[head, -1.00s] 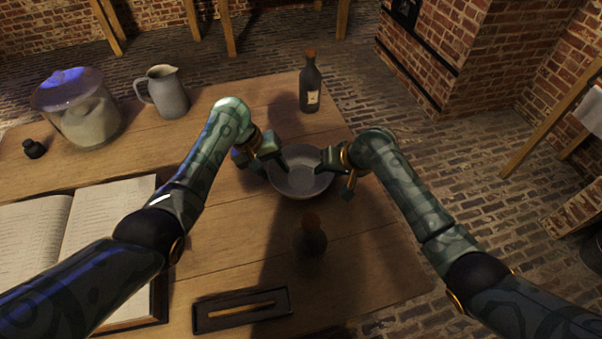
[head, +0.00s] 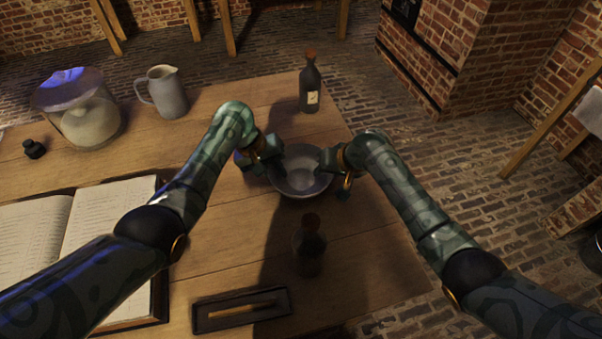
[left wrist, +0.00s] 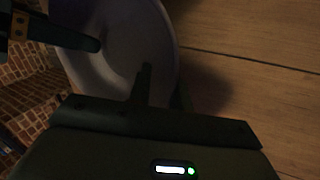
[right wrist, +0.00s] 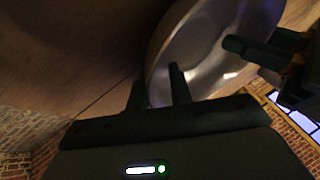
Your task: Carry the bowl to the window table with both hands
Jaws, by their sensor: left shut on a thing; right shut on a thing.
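The grey metal bowl (head: 301,186) is over the wooden table, near its right edge. My left gripper (head: 279,163) is shut on the bowl's left rim, and my right gripper (head: 328,161) is shut on its right rim. In the left wrist view, one finger is inside the bowl (left wrist: 115,50) and the other is outside the rim. The right wrist view shows the same grip on the bowl (right wrist: 205,65). The bowl looks empty and roughly level. I cannot tell whether its base touches the table. I cannot tell which furniture is the window table.
A dark bottle (head: 310,85) stands behind the bowl, and another (head: 309,248) stands in front. The table (head: 370,255) also holds a jug (head: 168,92), glass jar (head: 85,115), open book (head: 110,215) and pen tray (head: 240,310). Brick floor (head: 480,180) lies to the right.

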